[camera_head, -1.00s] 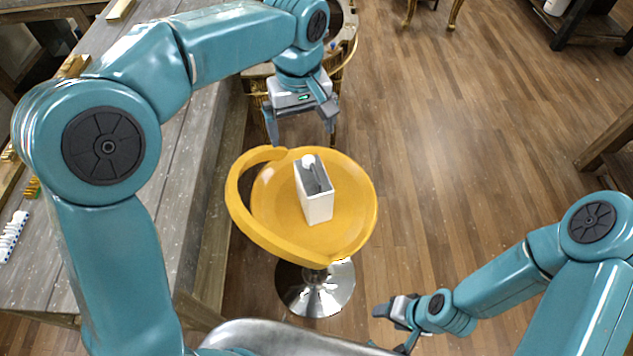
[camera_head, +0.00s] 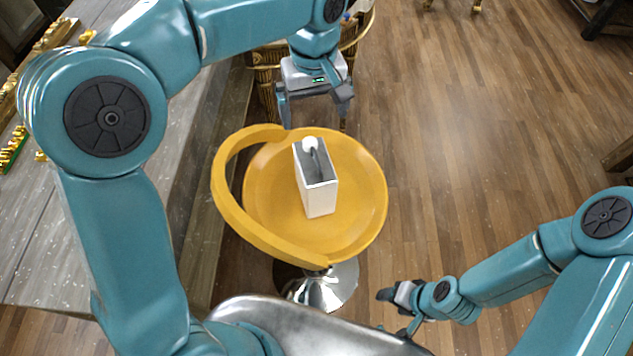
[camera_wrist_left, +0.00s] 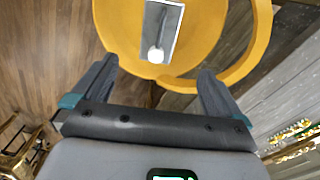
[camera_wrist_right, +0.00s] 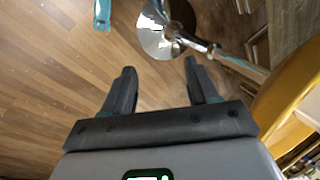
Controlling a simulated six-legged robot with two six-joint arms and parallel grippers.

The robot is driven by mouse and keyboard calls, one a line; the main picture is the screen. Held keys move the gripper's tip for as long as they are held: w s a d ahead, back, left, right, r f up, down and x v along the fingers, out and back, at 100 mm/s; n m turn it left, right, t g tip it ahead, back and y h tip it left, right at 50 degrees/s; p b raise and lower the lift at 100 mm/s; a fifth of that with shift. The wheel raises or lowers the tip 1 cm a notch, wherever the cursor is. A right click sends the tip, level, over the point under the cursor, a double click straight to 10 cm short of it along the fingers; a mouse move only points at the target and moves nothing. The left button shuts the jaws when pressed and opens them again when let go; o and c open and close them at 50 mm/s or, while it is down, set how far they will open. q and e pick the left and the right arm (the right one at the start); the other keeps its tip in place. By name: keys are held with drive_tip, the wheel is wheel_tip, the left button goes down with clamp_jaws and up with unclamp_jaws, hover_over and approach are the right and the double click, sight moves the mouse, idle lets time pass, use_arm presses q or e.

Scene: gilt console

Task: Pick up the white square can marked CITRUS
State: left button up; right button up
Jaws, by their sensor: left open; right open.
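The white square can (camera_head: 319,198) stands upright on the yellow seat of a stool (camera_head: 360,215). Its top is grey with a round white cap; no CITRUS marking is legible. The can also shows in the left wrist view (camera_wrist_left: 172,22), beyond the fingertips. My left gripper (camera_head: 313,118) is open and empty, above and behind the can at the seat's far edge, apart from it. My right gripper (camera_head: 388,312) is low at the front right, away from the can. In the right wrist view it is open and empty (camera_wrist_right: 158,75), facing the stool's metal base (camera_wrist_right: 165,30).
The stool's yellow curved backrest (camera_head: 228,195) wraps the left side of the seat. A grey wooden table (camera_head: 130,262) runs along the left. A gilt round piece (camera_head: 265,75) stands behind my left gripper. Wooden floor (camera_head: 470,140) is open on the right.

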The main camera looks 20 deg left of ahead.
sight(314, 152)
use_arm(q)
drive_tip(key=f, duration=1.1)
drive_tip(key=shift+w+a, duration=0.1)
drive_tip(key=shift+a, duration=0.1)
drive_tip(key=shift+w+f+p, duration=0.15)
drive_tip(key=shift+f+p, duration=0.15)
drive_tip(key=shift+f, duration=0.05)
wheel_tip(314, 152, down, 4)
drive_tip(key=shift+f+p, duration=0.15)
drive_tip(key=shift+p, duration=0.5)
drive_tip(key=shift+w+f, duration=0.1)
drive_tip(key=shift+f, duration=0.4)
drive_tip(key=shift+d+r, duration=0.1)
drive_tip(key=shift+c, duration=0.7)
drive_tip(key=c, duration=1.5)
clamp_jaws()
drive_tip(key=shift+r, duration=0.15)
